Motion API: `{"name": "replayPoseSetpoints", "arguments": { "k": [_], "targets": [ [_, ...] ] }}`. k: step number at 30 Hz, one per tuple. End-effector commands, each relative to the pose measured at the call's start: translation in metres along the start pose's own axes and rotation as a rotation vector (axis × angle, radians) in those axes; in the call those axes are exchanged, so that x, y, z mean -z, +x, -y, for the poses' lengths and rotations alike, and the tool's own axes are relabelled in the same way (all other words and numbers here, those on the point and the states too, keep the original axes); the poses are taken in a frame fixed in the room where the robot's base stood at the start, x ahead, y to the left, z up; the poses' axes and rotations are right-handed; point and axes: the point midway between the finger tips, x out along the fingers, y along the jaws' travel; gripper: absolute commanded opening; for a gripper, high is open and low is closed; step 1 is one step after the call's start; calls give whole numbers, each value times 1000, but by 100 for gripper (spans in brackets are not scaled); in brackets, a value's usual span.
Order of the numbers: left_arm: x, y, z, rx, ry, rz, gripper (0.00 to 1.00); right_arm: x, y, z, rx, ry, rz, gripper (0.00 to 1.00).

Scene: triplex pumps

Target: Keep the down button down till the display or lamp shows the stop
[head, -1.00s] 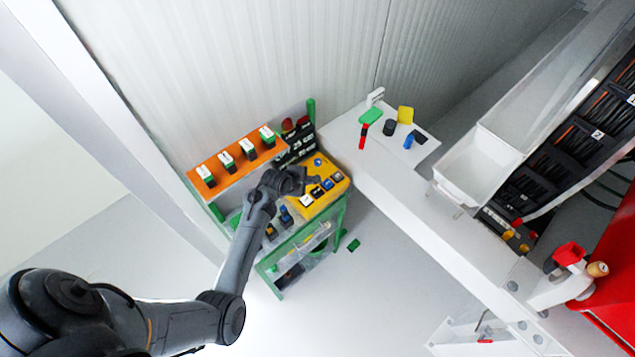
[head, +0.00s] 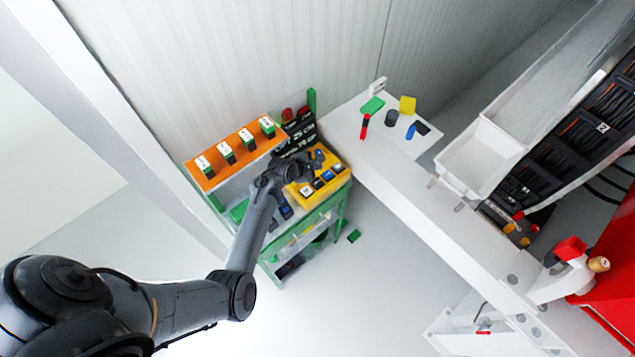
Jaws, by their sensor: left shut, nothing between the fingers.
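A yellow control box (head: 335,185) with several small dark and blue buttons sits on the right part of the green-framed cart (head: 272,268). My left gripper (head: 316,158) is shut and empty, over the upper part of the yellow box. I cannot tell whether its tip touches a button. Part of the box is hidden under the gripper. A black display panel (head: 301,134) with pale lettering stands behind the box; part of its text reads "25", the rest is too small or covered. Red round parts (head: 288,114) sit at the panel's top. My right gripper is not in view.
An orange shelf (head: 232,167) with several labelled dark blocks is left of the box. A white bench (head: 400,185) to the right holds a green piece (head: 372,105), a yellow piece (head: 407,105) and small cylinders. A green block (head: 353,236) lies on the floor.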

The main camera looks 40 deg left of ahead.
Motion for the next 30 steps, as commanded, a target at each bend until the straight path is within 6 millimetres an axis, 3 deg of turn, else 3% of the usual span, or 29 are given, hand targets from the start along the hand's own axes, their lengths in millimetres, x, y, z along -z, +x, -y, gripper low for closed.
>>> {"name": "replayPoseSetpoints", "arguments": {
  "k": [16, 30],
  "targets": [
    [31, 41, 30, 0, 2, -1, 0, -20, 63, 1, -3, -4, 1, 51],
    [41, 56, 40, 0, 1, 0, 0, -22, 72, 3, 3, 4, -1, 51]
  ]
}}
